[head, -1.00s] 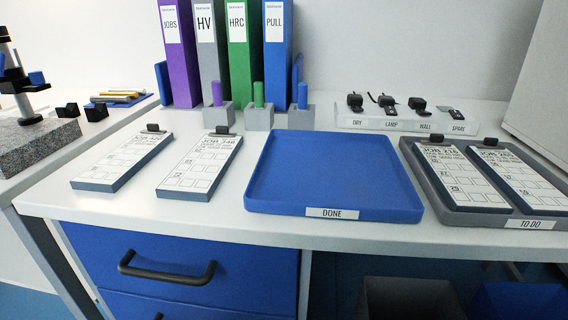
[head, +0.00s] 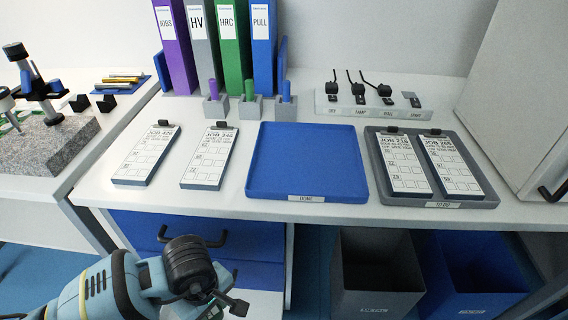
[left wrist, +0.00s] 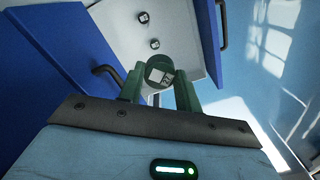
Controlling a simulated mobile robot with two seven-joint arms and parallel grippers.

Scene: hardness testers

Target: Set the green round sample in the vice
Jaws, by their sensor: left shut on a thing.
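My left gripper (left wrist: 160,84) is shut on a round sample (left wrist: 158,73) in the left wrist view. The sample has a dark, greenish face with a white label and sits between the two green fingers. In the head view my left arm comes in at the bottom left, with the gripper (head: 232,304) low in front of the drawers; the sample cannot be made out there. I cannot make out a vice. My right gripper is not in view.
A granite slab (head: 45,145) with a tester stand (head: 40,95) is on the left bench. The main bench holds a blue DONE tray (head: 305,165), a grey TO DO tray (head: 480,200), job cards (head: 147,155), and binders (head: 232,45). Bins (head: 375,270) stand beneath.

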